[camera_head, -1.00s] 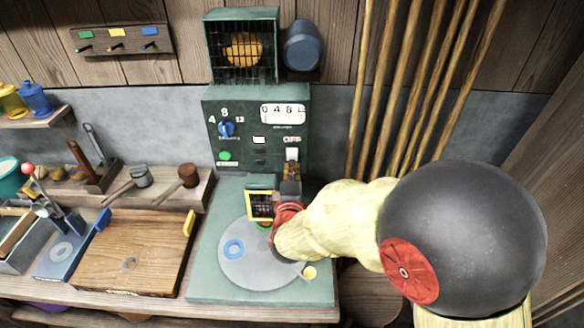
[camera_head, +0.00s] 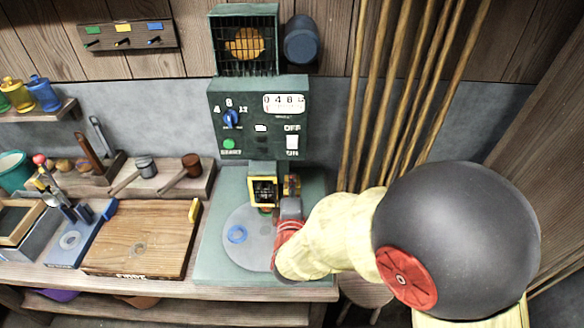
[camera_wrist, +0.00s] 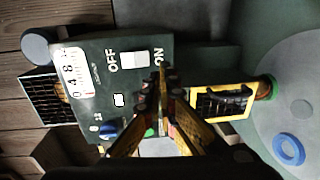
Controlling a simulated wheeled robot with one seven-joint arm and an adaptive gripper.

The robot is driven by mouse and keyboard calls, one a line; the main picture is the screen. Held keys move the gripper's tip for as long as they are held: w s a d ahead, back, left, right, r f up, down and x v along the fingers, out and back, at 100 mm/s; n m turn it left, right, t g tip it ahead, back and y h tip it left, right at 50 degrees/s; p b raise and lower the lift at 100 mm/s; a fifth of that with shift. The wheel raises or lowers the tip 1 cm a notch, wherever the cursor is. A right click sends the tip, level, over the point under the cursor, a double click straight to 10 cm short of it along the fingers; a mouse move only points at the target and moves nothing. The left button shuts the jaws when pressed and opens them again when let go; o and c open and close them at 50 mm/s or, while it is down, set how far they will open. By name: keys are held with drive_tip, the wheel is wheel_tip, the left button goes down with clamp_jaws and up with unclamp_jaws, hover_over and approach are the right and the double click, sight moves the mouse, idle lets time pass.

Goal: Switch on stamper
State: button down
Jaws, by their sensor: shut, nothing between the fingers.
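The stamper's green control panel (camera_head: 258,118) stands upright on the bench. Its white switch (camera_head: 292,142) is on the panel's right side, with OFF above and ON below; the switch also shows in the wrist view (camera_wrist: 135,60). I cannot tell surely which way it is tipped. My gripper (camera_head: 291,183) is shut and empty, below and in front of the switch, apart from it in the head view. In the wrist view its fingertips (camera_wrist: 165,78) meet near the ON label. A green START button (camera_head: 229,145) and a blue knob (camera_head: 232,118) are on the panel's left.
A yellow-framed stamp head (camera_head: 264,191) is just left of my gripper, above a round grey plate (camera_head: 245,250) with a blue ring (camera_head: 237,234). Wooden poles (camera_head: 400,100) stand at the right. A wooden board (camera_head: 140,240) and tools crowd the bench's left.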

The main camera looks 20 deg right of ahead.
drive_tip(key=shift+s+a+f+p, duration=0.1)
drive_tip(key=shift+s+a+p, duration=0.1)
drive_tip(key=shift+s, duration=0.45)
drive_tip(key=shift+s+a+f+p, duration=0.1)
drive_tip(key=shift+s+a, duration=0.1)
drive_tip(key=shift+s, duration=0.45)
drive_tip(key=shift+s+a+f+p, duration=0.1)
drive_tip(key=shift+s+a, duration=0.1)
drive_tip(key=shift+s, duration=0.45)
drive_tip(key=s+a+f+m+g+y, duration=0.2)
drive_tip(key=a+f+m+g+y, duration=0.25)
drive_tip(key=f, duration=0.55)
drive_tip(key=s+a+f+m+g+y, duration=0.2)
drive_tip(key=s+a+m+g+y, duration=0.15)
drive_tip(key=s+a, duration=0.35)
drive_tip(key=s+d+r+m+h, duration=0.1)
drive_tip(key=s+d+r+m, duration=0.1)
drive_tip(key=s+d+r, duration=0.2)
drive_tip(key=s+d+r+m+g+h, duration=0.1)
drive_tip(key=s+d+r, duration=0.4)
drive_tip(key=r, duration=0.5)
drive_tip(key=s+d+r+m+g, duration=0.1)
drive_tip(key=s+d+r+m, duration=0.2)
drive_tip(key=r, duration=0.4)
drive_tip(key=shift+s+d+r+h, duration=0.2)
drive_tip(key=shift+s+d+h, duration=0.2)
drive_tip(key=shift+s+d, duration=0.35)
